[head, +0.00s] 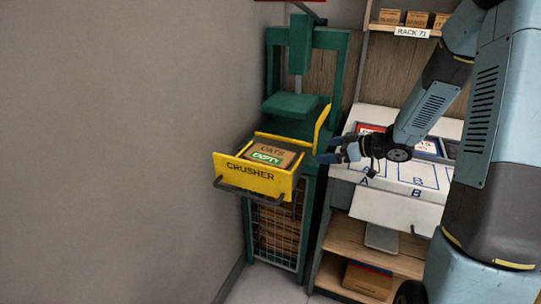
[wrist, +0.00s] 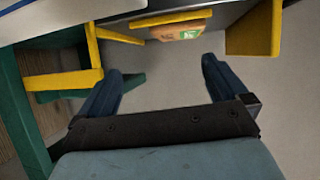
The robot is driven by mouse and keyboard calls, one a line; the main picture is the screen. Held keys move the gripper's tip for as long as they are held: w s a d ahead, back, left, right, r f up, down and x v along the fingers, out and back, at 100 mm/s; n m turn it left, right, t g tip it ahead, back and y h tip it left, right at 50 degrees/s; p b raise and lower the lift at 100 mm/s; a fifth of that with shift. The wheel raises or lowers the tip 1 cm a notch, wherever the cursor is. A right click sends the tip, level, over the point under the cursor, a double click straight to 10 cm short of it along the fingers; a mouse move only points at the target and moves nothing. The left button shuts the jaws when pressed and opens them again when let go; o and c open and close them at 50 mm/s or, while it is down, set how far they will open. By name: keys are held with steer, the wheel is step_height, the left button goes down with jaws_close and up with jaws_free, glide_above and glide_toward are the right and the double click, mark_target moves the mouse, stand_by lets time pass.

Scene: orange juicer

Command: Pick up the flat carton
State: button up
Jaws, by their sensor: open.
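A brown carton (head: 285,156) marked OATS, with a green EMPTY label, lies in the yellow CRUSHER drawer (head: 240,179), which is pulled out from the green press. In the wrist view the carton (wrist: 178,33) shows partly at the top, behind a yellow drawer edge (wrist: 170,18). My gripper (head: 326,150) is to the right of the drawer and apart from the carton. In the wrist view my gripper (wrist: 162,70) is open, with nothing between its two dark fingers.
The green press plate (head: 290,105) is above and behind the drawer. A white sorting surface (head: 400,172) with blue-outlined areas stands at the right. A shelf marked RACK 71 (head: 412,32) holds small boxes. A grey wall (head: 110,130) bounds the left.

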mark_target(287, 159)
steer(key=shift+n+g+y, duration=0.3)
steer(key=shift+g+y, duration=0.3)
steer(key=x, duration=0.5)
steer(key=s+x, duration=0.1)
steer(key=x, duration=0.3)
steer(key=f+x, duration=0.1)
steer(key=x, duration=0.4)
steer(key=shift+s+a+f, duration=0.1)
steer(key=shift+s+a, duration=0.1)
steer(key=shift+a, duration=0.2)
steer(key=c, duration=0.8)
